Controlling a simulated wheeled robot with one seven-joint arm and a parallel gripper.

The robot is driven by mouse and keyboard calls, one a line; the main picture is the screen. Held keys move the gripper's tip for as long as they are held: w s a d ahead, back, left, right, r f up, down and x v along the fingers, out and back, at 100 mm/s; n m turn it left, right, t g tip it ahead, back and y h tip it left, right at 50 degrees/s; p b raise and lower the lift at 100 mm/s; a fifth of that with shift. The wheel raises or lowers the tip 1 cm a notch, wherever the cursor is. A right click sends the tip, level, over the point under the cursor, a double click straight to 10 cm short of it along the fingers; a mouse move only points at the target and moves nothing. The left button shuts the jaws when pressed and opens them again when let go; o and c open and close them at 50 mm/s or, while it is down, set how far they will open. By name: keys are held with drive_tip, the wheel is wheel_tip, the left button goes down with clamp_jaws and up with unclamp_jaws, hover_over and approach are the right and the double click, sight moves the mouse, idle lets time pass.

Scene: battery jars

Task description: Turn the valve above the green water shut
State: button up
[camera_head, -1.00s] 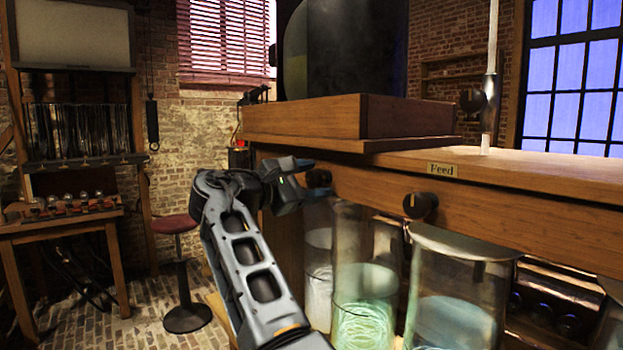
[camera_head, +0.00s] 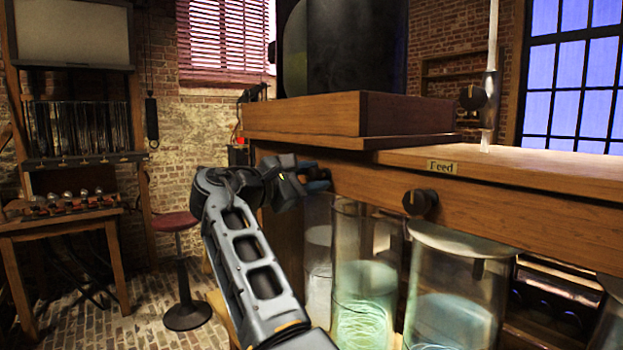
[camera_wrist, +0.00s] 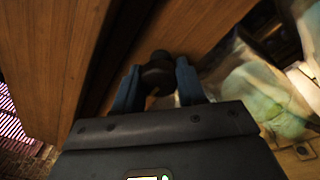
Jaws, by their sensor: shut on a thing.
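The valve is a dark round knob (camera_wrist: 157,72) on the wooden beam's front face. In the wrist view it sits between the two blue-grey fingers of my gripper (camera_wrist: 158,84), which are shut on it. In the head view my gripper (camera_head: 316,178) reaches the beam from the left and covers the knob. The glass jar with glowing green water (camera_head: 362,290) stands below, slightly right of my gripper. The jar also shows at the right in the wrist view (camera_wrist: 262,95).
A second dark knob (camera_head: 420,202) is on the beam right of my gripper, near the "Feed" plate (camera_head: 442,167). A lidded jar of bluish water (camera_head: 455,290) stands below it. A pale jar (camera_head: 318,260) is left of the green one. A red stool (camera_head: 174,222) stands at left.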

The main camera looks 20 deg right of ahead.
drive_tip(key=shift+m, duration=0.3)
drive_tip(key=m+b, duration=0.3)
drive_tip(key=shift+f+m+h, duration=0.2)
drive_tip(key=shift+m+h, duration=0.1)
drive_tip(key=m+b, duration=0.4)
drive_tip(key=m, duration=0.1)
drive_tip(key=shift+m, duration=0.4)
drive_tip(key=m+h+b, duration=0.1)
drive_tip(key=m+b, duration=0.2)
drive_tip(key=m, duration=0.1)
drive_tip(key=shift+r+m+g+b, duration=0.1)
drive_tip(key=shift+m+g+b, duration=0.2)
drive_tip(key=shift+m+g, duration=0.1)
drive_tip(key=shift+r+m+g+b, duration=0.1)
drive_tip(key=shift+m+g+b, duration=0.2)
drive_tip(key=shift+m+b, duration=1.25)
drive_tip(key=shift+m+p, duration=0.5)
drive_tip(key=shift+m, duration=0.25)
drive_tip(key=o, duration=1)
drive_tip(key=shift+r, duration=0.1)
drive_tip(key=shift+o, duration=0.2)
drive_tip(key=shift+a, duration=0.1)
